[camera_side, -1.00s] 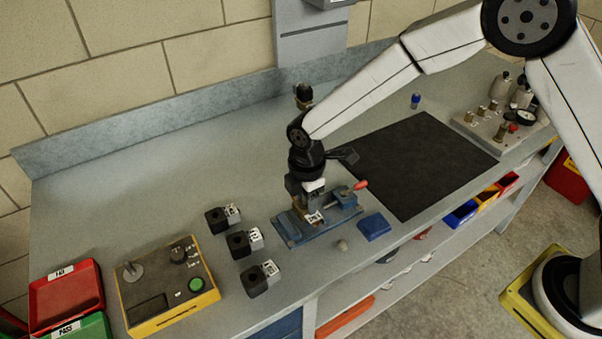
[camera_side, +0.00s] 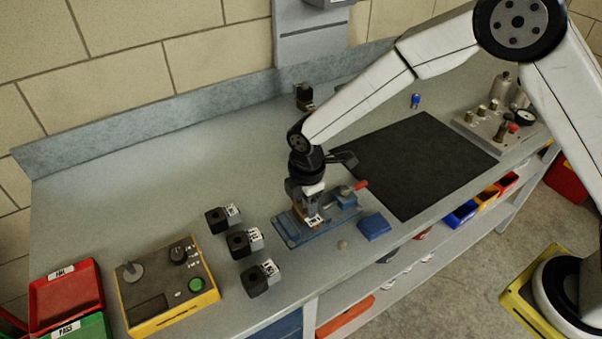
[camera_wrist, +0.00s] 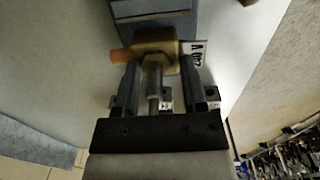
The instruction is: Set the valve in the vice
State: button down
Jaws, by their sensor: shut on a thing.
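My gripper (camera_side: 306,205) is over the blue vice (camera_side: 292,232) in the side view, pointing down. It is shut on the valve, which has a brass body (camera_wrist: 158,48), a copper-coloured stub on one side and a white label. In the wrist view the valve (camera_wrist: 122,56) lies between the fingers (camera_wrist: 160,95), against the blue-grey vice (camera_wrist: 150,8). In the side view the valve's label (camera_side: 313,222) shows low between the vice's jaws; the rest is mostly hidden by my gripper. I cannot tell whether the valve touches the vice bed. The vice has a red-tipped handle (camera_side: 361,184).
Several black blocks with white labels (camera_side: 240,245) stand left of the vice. A yellow control box (camera_side: 165,290), a red tray (camera_side: 65,295) and a green tray lie further left. A blue block (camera_side: 374,227) is right of the vice. A black mat (camera_side: 420,165) lies clear behind.

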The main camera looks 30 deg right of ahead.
jog(key=shift+f, duration=0.65)
dwell(0.3)
grip_release()
jog(key=shift+r, duration=0.1)
jog(key=shift+r, duration=3.4)
jog(key=s+d+r+m+t, duration=0.1)
jog(key=s+d+m, duration=0.6)
jog(key=d+m, duration=0.2)
jog(key=s+d+r+m+t, duration=0.1)
jog(key=s+d+r+m, duration=0.1)
jog(key=s+d+m, duration=0.6)
jog(key=d+m, duration=0.1)
jog(key=d, duration=0.2)
jog(key=shift+s+r, duration=0.25)
